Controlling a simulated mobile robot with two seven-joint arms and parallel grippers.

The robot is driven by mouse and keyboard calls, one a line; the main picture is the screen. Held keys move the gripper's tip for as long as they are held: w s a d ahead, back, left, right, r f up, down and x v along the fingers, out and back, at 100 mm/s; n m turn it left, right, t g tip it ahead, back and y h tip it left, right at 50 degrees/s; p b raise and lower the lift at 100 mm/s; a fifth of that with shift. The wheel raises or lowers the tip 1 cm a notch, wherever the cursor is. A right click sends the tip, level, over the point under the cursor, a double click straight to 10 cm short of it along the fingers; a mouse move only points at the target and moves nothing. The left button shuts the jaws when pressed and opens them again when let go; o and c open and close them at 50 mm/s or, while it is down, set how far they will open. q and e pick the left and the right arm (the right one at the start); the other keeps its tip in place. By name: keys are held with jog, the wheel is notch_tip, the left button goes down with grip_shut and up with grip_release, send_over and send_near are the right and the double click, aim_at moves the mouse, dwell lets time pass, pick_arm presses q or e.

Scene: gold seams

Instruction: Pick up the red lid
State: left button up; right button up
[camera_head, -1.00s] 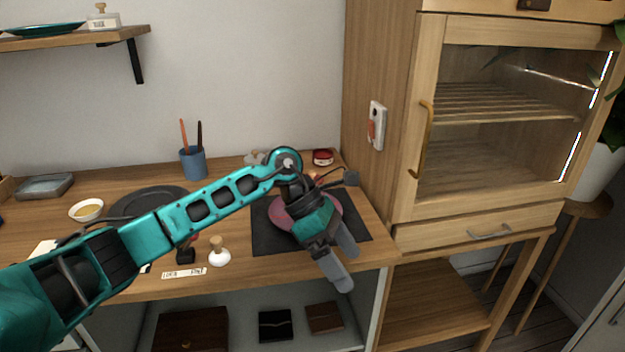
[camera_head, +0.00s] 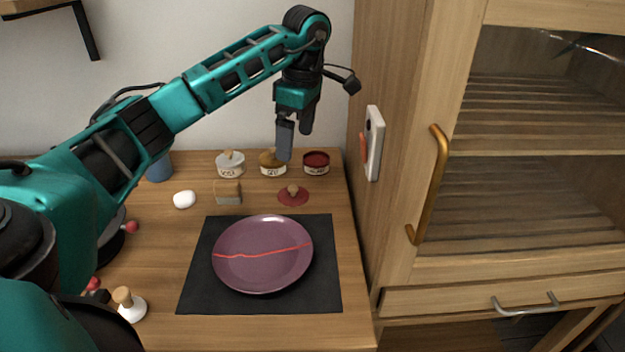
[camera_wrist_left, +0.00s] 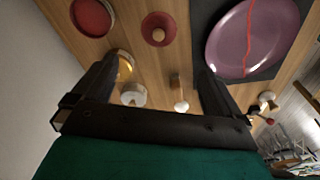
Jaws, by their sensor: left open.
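The red lid (camera_head: 293,197) is a flat red disc with a round wooden knob. It lies on the wooden table behind the plate and in front of the open red jar (camera_head: 316,163). It also shows near the top of the left wrist view (camera_wrist_left: 159,30), beyond the fingertips. My left gripper (camera_head: 295,143) hangs in the air, pointing down, above and behind the lid. It is open and empty, its fingers spread in the wrist view (camera_wrist_left: 160,80). My right gripper is not in view.
A purple plate (camera_head: 262,254) with a red seam lies on a black mat (camera_head: 205,296). A gold jar (camera_head: 272,163), a white jar (camera_head: 230,165), a small block (camera_head: 228,193) and a white lump (camera_head: 184,199) stand nearby. A tall wooden cabinet (camera_head: 400,120) closes off the right.

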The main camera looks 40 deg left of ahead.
pick_arm(q)
send_over(294, 187)
notch_tip(294, 187, down, 7)
jog(key=shift+d+b, duration=0.15)
jog(key=shift+b, duration=0.15)
jog(key=shift+f, duration=2.9)
jog(key=shift+c, duration=0.5)
grip_shut()
